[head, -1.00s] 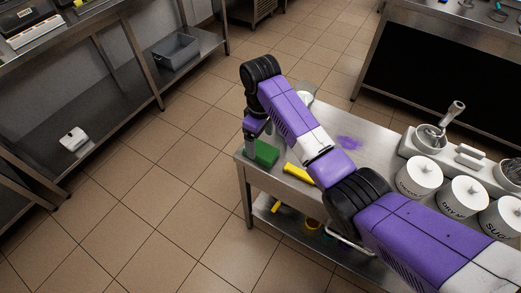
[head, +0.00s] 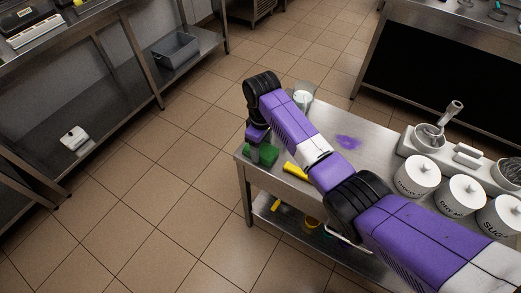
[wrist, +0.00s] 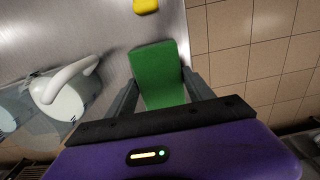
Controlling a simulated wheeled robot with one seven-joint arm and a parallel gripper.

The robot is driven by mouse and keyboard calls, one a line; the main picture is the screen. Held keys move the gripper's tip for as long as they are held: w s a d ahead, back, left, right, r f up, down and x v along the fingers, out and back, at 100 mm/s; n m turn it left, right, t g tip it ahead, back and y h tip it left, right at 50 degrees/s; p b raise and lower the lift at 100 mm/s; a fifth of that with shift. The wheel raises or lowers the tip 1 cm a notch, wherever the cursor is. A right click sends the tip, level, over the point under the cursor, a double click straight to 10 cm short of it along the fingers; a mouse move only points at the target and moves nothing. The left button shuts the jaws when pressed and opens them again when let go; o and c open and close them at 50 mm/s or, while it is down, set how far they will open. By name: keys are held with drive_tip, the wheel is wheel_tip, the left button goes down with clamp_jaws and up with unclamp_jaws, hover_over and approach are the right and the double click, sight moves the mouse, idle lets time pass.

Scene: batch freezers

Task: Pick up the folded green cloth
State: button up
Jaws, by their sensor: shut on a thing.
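The folded green cloth (head: 266,155) is at the far left corner of the steel table in the head view, partly hidden by my gripper (head: 257,148). In the wrist view the cloth (wrist: 158,70) is a flat green block, and my gripper (wrist: 160,90) has a finger along each long side of it. The gripper is shut on the cloth. I cannot tell whether the cloth is clear of the table.
A yellow object (head: 294,170) lies near the cloth. A clear jug with white contents (head: 303,95) stands behind my arm; its pale handle (wrist: 70,77) shows in the wrist view. The table edge is close.

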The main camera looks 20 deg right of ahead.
wheel_tip(320, 180, up, 11)
wheel_tip(320, 180, up, 9)
drive_tip(key=p, duration=0.6)
hover_over(261, 148)
drive_tip(key=shift+s, duration=0.15)
